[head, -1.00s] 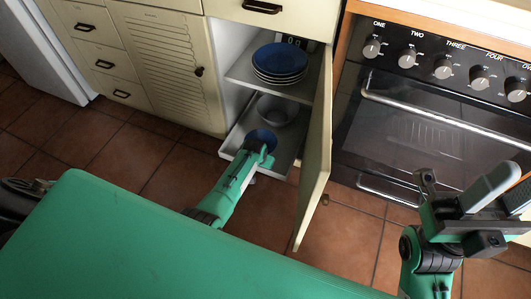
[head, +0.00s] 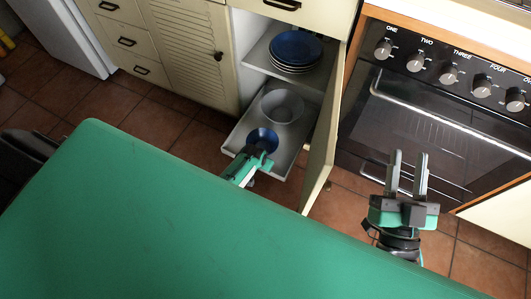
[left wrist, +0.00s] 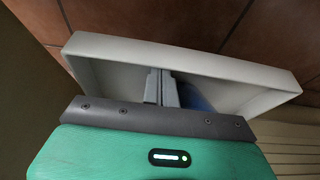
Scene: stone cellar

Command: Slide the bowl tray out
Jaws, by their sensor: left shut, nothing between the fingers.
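The bowl tray (head: 236,146) is a pale grey shallow tray low in the open cabinet, and its front part sticks out past the cabinet face. A grey bowl (head: 283,105) stands toward its back, and a dark blue bowl (head: 262,134) is near its front. My left gripper (head: 262,147) is at the tray's front, overlapping the blue bowl in the head view. In the left wrist view, its shut, empty fingers (left wrist: 160,86) reach inside the tray's wall (left wrist: 180,58), beside the partly hidden blue bowl (left wrist: 195,97). My right gripper (head: 408,158) is open and empty before the oven.
The cabinet door (head: 321,160) stands open on the right of the tray. A shelf above holds several blue plates (head: 296,46). The oven (head: 430,120) is to the right, drawers (head: 127,42) to the left. Bare tiled floor (head: 180,140) lies in front of the cabinets.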

